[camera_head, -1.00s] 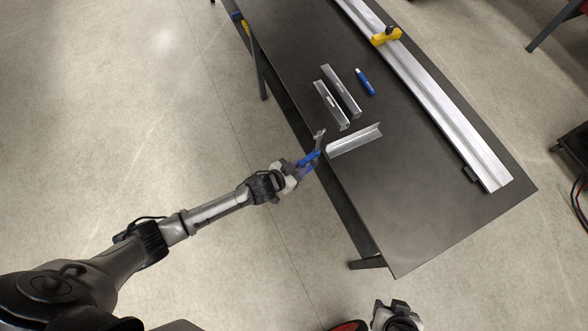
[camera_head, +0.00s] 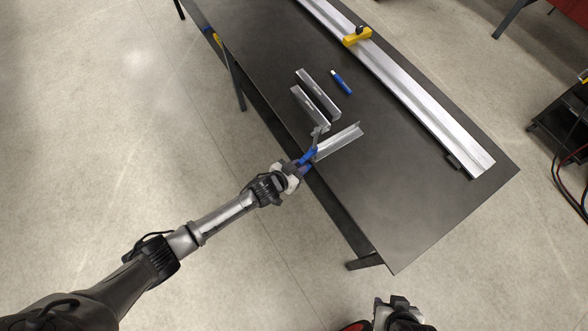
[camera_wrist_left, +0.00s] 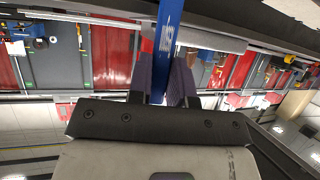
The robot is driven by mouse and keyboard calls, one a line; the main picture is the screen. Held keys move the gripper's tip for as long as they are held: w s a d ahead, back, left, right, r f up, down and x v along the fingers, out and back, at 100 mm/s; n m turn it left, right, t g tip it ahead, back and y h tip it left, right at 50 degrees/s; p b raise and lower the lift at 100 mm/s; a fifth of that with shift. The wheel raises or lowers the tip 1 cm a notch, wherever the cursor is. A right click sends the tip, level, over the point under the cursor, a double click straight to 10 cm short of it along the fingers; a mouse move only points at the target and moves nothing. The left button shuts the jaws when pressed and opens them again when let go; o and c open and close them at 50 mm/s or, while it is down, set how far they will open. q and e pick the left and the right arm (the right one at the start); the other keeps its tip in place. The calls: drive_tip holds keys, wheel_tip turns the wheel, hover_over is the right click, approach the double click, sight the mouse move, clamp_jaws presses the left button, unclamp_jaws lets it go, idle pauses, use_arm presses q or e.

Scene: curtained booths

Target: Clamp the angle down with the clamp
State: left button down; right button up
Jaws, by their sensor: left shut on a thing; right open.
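My left gripper (camera_head: 293,176) is shut on the blue clamp (camera_head: 308,157) at the table's near left edge. The clamp's grey jaw (camera_head: 317,133) reaches over the edge beside the near end of the metal angle (camera_head: 339,140), which lies on the table. I cannot tell whether the jaw touches the angle. In the left wrist view the clamp's blue bar (camera_wrist_left: 168,40) runs up from between the fingers; its jaws are out of that view. My right gripper (camera_head: 398,306) is open and empty at the bottom of the head view, off the table.
Two more angle pieces (camera_head: 318,94) lie on the dark table (camera_head: 400,200) beyond the held clamp. A blue marker (camera_head: 341,82) lies to their right. A long metal rail (camera_head: 420,100) with a yellow block (camera_head: 357,37) runs along the far side. The table's near right part is clear.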

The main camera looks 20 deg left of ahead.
use_arm(q)
drive_tip(key=shift+w+d+r, duration=0.1)
drive_tip(key=shift+w+d, duration=0.4)
drive_tip(key=shift+w, duration=0.1)
drive_tip(key=shift+w+d, duration=0.15)
idle(0.9)
drive_tip(key=c, duration=1)
unclamp_jaws()
drive_tip(key=shift+f, duration=0.2)
drive_tip(key=shift+o, duration=0.2)
drive_tip(key=shift+f, duration=0.1)
drive_tip(key=p+v, duration=0.1)
drive_tip(key=v, duration=0.6)
drive_tip(key=shift+s+r, duration=0.25)
